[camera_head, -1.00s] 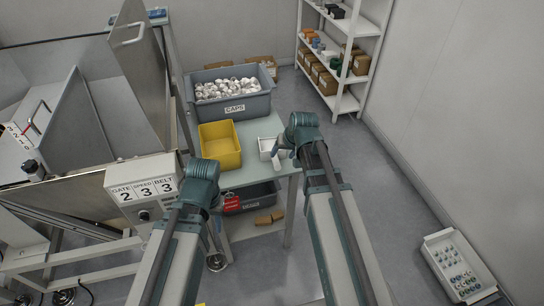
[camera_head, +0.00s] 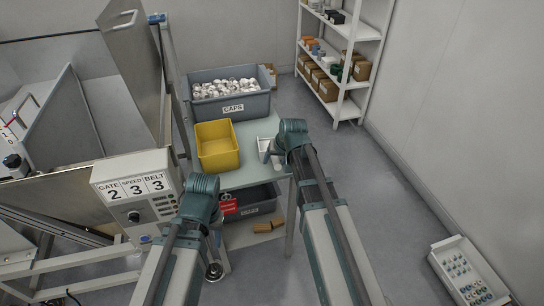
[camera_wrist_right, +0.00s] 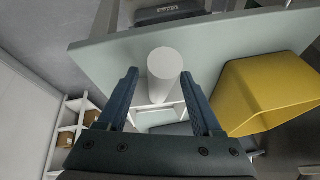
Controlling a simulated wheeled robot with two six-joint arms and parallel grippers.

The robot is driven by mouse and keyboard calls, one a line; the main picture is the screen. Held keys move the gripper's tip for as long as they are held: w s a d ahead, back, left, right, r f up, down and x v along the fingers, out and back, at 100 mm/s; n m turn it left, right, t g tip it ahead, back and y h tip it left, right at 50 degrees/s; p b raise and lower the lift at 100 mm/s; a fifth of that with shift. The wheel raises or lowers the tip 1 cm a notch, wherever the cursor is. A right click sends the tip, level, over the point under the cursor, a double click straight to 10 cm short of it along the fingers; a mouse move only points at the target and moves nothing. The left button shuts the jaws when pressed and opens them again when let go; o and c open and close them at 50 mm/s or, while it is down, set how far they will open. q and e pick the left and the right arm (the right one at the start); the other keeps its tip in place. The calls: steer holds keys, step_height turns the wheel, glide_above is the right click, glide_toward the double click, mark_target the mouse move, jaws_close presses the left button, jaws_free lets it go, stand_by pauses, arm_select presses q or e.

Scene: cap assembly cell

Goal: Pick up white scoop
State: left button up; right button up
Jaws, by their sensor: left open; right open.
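The white scoop (camera_head: 265,146) shows partly on the grey-green table, right of the yellow bin. My right gripper (camera_head: 276,160) hides part of it. In the right wrist view, a white cylinder (camera_wrist_right: 166,63), which looks like the scoop's handle, stands up between my right gripper's two open fingers (camera_wrist_right: 158,75). A gap shows beside the fingers, and I cannot tell of any contact. A pale scoop body or tray lies below it. My left gripper (camera_head: 213,250) hangs empty by the table's front left side, its fingers mostly hidden.
The yellow bin (camera_head: 217,147) stands on the table (camera_head: 258,128), left of my right gripper. A grey caps crate (camera_head: 229,104) stands behind. A machine control box (camera_head: 137,190) is at left. A dark crate (camera_head: 252,203) sits under the table.

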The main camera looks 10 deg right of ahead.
steer(key=shift+c, duration=0.4)
jaws_close()
stand_by(0.4)
